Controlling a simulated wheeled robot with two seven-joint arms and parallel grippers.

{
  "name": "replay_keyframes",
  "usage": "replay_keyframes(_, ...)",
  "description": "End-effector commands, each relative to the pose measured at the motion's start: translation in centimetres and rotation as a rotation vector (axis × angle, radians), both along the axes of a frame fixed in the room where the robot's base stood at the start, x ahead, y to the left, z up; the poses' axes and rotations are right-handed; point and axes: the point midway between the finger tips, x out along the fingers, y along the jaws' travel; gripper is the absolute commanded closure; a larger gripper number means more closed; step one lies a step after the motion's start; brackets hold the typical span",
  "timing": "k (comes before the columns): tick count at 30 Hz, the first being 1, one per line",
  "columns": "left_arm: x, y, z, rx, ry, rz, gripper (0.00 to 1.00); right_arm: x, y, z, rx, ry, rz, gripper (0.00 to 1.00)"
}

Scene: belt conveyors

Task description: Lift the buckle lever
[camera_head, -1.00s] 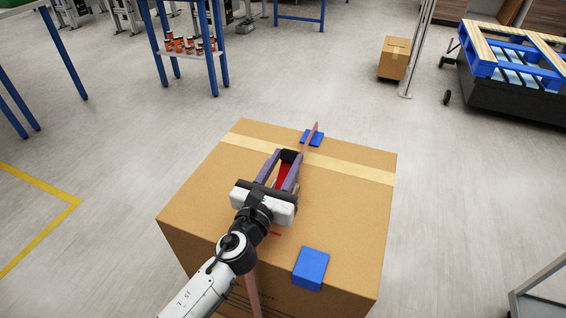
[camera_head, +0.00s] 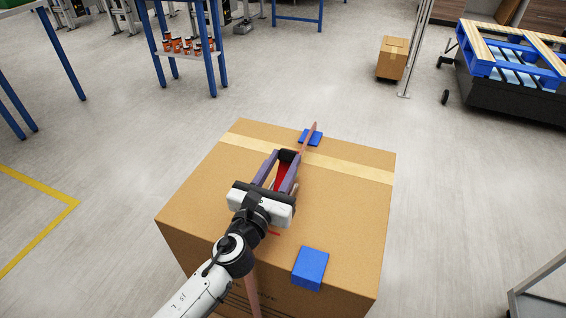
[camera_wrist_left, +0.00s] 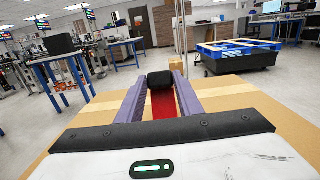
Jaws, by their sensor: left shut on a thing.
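A large cardboard box (camera_head: 345,215) stands in front of me with an orange-brown strap (camera_head: 309,139) across its top. The buckle lies on the strap, mostly hidden by my left gripper. Its lever (camera_wrist_left: 163,104) shows red between the fingers, with a black end (camera_wrist_left: 159,80) at the fingertips. My left gripper (camera_head: 283,157) reaches over the box top from the near side. Its purple fingers are shut on the black end of the lever. The lever's exact tilt is hard to tell. My right gripper is in neither view.
Blue corner pads lie at the box's far edge (camera_head: 311,137) and near edge (camera_head: 310,268). A blue-legged shelf (camera_head: 188,50) stands behind to the left. A small carton (camera_head: 393,58) and a cart with a blue pallet (camera_head: 515,60) are at the back right. The floor around the box is clear.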

Motion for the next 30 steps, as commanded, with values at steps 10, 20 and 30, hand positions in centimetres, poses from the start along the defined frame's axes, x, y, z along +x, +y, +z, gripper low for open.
replay_keyframes(10,-0.37,0.0,-1.37,0.007,0.023,0.0,1.0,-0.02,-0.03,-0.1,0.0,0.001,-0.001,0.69)
replay_keyframes(20,-0.36,0.01,-1.36,0.007,0.023,0.0,0.57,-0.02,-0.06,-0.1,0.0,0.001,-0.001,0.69)
replay_keyframes(30,-0.26,0.03,-0.77,0.003,0.013,0.0,0.48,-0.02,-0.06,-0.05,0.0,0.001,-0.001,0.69)
